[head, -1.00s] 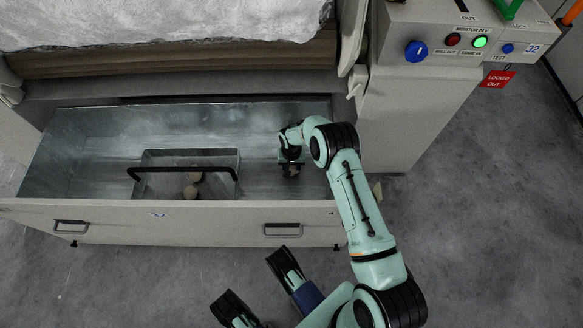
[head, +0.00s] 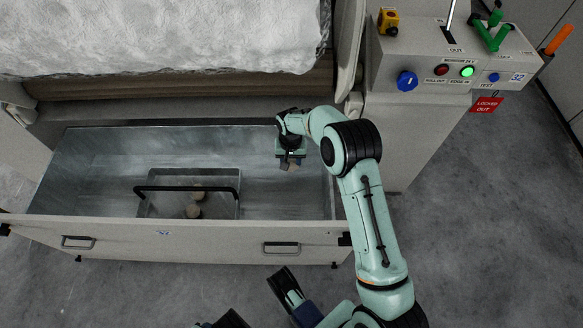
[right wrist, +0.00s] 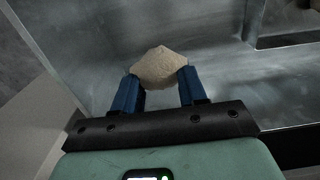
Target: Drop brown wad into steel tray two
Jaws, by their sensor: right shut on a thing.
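My right gripper (head: 290,160) is shut on the brown wad (head: 292,167), a rough tan lump. In the right wrist view the wad (right wrist: 160,68) sits between the two blue fingertips (right wrist: 158,85). The gripper is over the right end of an open metal drawer (head: 95,160). A steel tray (head: 160,207) with a black bar handle stands in the drawer, left of the gripper and apart from it. Two similar round lumps (head: 193,211) lie in this tray. I cannot read a number on it.
The pale drawer front (head: 200,240) runs along the near side. A cabinet with a control panel (head: 440,60) stands at the right. White fibre (head: 160,35) lies behind the drawer. The drawer floor between gripper and tray is clear.

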